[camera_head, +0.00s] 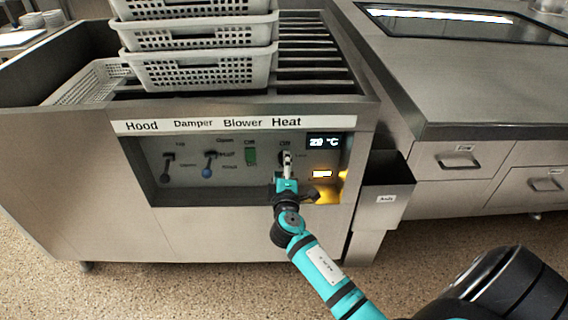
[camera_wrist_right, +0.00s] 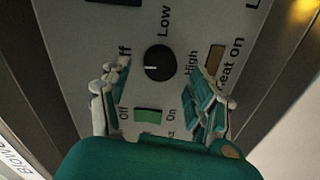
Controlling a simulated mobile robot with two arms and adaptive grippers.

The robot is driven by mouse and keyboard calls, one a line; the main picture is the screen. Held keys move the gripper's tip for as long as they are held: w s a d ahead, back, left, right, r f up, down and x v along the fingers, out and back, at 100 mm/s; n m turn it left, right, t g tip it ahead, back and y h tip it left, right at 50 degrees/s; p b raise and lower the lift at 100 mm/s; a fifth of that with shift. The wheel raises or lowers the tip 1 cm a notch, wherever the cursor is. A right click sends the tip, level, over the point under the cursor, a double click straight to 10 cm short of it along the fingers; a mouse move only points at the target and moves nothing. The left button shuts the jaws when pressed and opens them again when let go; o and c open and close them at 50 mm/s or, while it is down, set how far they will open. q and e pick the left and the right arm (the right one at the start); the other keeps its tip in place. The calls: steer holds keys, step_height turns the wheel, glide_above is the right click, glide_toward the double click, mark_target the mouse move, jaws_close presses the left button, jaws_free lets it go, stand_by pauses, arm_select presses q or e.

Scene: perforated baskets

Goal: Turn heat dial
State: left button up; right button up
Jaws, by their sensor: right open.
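The heat dial (camera_wrist_right: 157,62) is a round black knob on the grey control panel, under the Heat label (camera_head: 286,121). In the right wrist view its white mark points left, towards a partly covered word ending in "ff"; Low and High are printed around it. My right gripper (camera_head: 287,158) is open in front of the dial and hides most of it in the head view. In the wrist view the fingers of the right gripper (camera_wrist_right: 157,98) are spread to either side, apart from the dial. My left gripper is not in view.
A green blower switch (camera_head: 250,156) and the blue-knobbed damper lever (camera_head: 207,172) are left of the gripper. A lit temperature display (camera_head: 324,142) and a lit heat lamp (camera_head: 322,174) are on the right. Stacked white baskets (camera_head: 200,72) stand above; a metal bin (camera_head: 386,190) hangs at right.

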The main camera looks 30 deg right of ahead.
steer(key=v, duration=0.9)
steer(key=shift+s+a, duration=0.2)
steer(key=shift+s, duration=0.2)
